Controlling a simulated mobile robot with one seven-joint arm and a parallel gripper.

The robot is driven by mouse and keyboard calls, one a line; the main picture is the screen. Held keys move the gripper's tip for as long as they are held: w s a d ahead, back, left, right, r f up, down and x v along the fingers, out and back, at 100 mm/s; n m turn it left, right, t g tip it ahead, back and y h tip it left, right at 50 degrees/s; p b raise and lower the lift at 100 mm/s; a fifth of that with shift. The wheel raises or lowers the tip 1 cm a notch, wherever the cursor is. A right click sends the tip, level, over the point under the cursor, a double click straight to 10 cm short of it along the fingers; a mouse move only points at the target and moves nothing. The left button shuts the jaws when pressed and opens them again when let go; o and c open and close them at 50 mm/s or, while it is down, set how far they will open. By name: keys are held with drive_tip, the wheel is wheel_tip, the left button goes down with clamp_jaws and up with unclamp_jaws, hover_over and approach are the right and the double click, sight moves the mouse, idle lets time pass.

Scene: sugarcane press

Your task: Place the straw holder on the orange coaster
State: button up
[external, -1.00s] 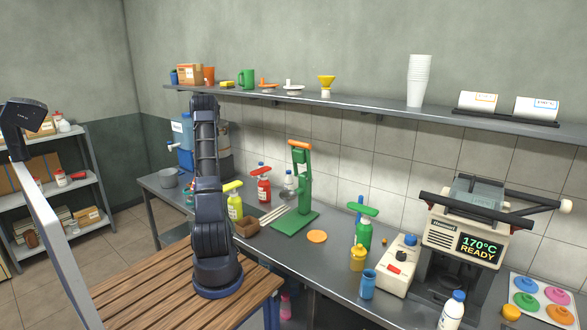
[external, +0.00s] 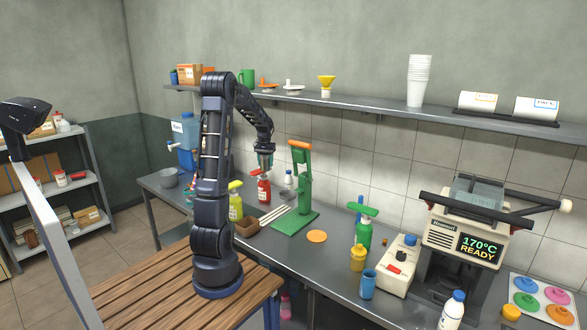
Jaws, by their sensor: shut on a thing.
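The orange coaster (external: 317,236) lies flat and bare on the grey counter, right of the green press (external: 298,200). My gripper (external: 265,162) points down at the back of the counter, just above and behind the red bottle (external: 264,190), well left of the coaster. I cannot tell whether that is the straw holder. No straw holder stands out clearly elsewhere on the counter.
A yellow-green bottle (external: 235,205), a brown box (external: 247,227) and pale sticks (external: 277,215) stand left of the press. Right of the coaster are a green bottle (external: 363,236), a yellow bottle (external: 358,258) and a blue cup (external: 368,284). The shelf (external: 345,103) hangs above.

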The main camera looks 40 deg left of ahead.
drive_tip(key=s+d+f+m, duration=0.1)
drive_tip(key=s+d+f, duration=0.1)
drive_tip(key=d, duration=0.6)
drive_tip(key=s+d+f+m, duration=0.1)
drive_tip(key=s+d, duration=0.1)
drive_tip(key=d, duration=0.6)
drive_tip(key=m, duration=0.3)
hover_over(317, 236)
wheel_tip(317, 236, down, 3)
drive_tip(key=f, duration=1.9)
drive_tip(key=shift+w+a+f, duration=0.1)
drive_tip(key=shift+w+f, duration=0.1)
drive_tip(key=shift+f, duration=0.15)
drive_tip(key=shift+f, duration=0.2)
drive_tip(key=o, duration=1.2)
drive_tip(key=shift+r, duration=0.1)
